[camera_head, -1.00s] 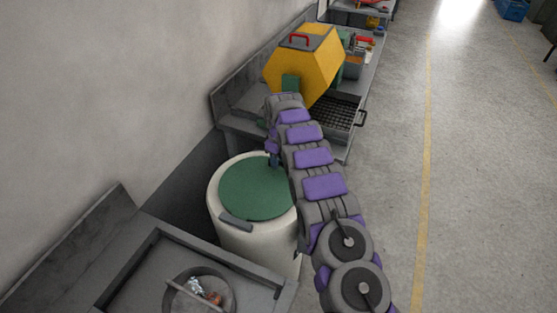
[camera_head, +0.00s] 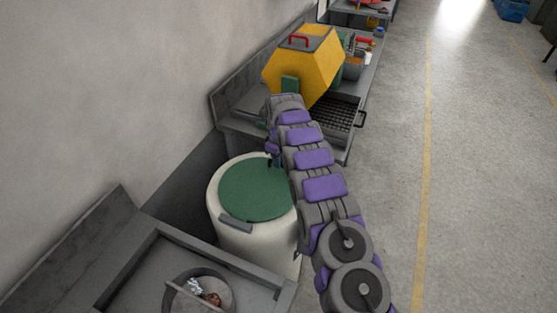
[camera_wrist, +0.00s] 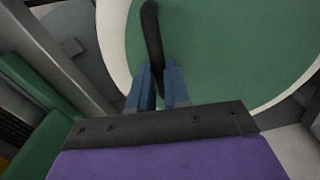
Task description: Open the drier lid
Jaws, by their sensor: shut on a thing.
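The drier (camera_head: 254,240) is a white drum with a round green lid (camera_head: 254,190), which lies flat and closed on top. In the wrist view the green lid (camera_wrist: 225,55) fills the upper right, with the white rim around it. A dark lid handle (camera_wrist: 152,40) runs up from between the blue fingers of my gripper (camera_wrist: 158,82). My gripper is shut on this handle at the lid's far edge. In the head view my gripper (camera_head: 274,160) is partly hidden behind my arm at the lid's far right edge.
A yellow hexagonal tumbler (camera_head: 300,72) with a red handle stands on the bench behind the drier. A grey tray bench (camera_head: 120,262) holding a round pan is in front. A wall is on the left; open floor (camera_head: 480,180) is on the right.

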